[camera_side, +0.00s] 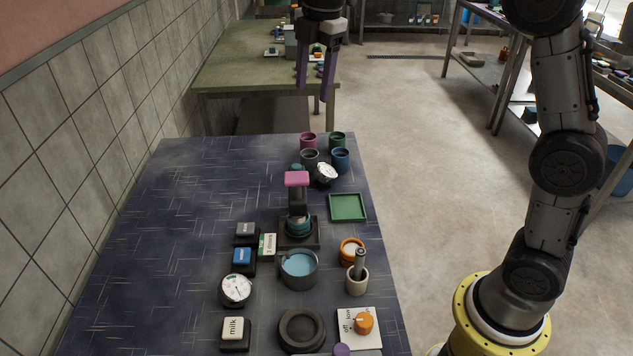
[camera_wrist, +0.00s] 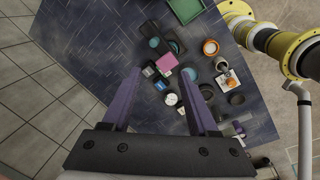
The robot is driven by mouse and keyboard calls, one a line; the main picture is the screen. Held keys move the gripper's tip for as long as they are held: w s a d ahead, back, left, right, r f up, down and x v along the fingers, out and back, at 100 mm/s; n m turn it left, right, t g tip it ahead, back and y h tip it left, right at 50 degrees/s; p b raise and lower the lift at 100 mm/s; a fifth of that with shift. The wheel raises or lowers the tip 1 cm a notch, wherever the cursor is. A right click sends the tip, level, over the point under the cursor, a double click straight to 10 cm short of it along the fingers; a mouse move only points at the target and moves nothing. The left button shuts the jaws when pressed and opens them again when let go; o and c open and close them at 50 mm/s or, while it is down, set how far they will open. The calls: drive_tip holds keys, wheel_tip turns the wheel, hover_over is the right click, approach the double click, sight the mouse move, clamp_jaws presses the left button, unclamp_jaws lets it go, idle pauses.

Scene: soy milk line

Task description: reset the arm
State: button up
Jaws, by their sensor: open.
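My gripper (camera_side: 315,84) is high up at the top of the side view, beyond the far edge of the blue table in the picture. Its two purple fingers hang down, spread apart, with nothing between them. In the wrist view my gripper (camera_wrist: 167,88) is also open and empty. The dark blue table (camera_side: 150,250) with all its items lies well below the fingers, and nothing touches them.
On the table are a pot of blue liquid (camera_side: 298,268), a pink-topped machine (camera_side: 297,180), a green tray (camera_side: 348,207), a milk block (camera_side: 235,334), an orange knob (camera_side: 363,322), dials and several cups. A tiled wall (camera_side: 100,120) runs along the left. The table's left part is clear.

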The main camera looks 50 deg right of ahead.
drive_tip(key=s+d+r+m+t, duration=0.1)
drive_tip(key=s+r+m, duration=0.15)
drive_tip(key=s, duration=0.65)
drive_tip(key=s+r+m+t, duration=0.1)
drive_tip(key=s+m+t, duration=0.15)
drive_tip(key=s, duration=0.55)
drive_tip(key=s+f+m, duration=1.1)
drive_tip(key=f+m, duration=0.1)
drive_tip(key=m, duration=0.1)
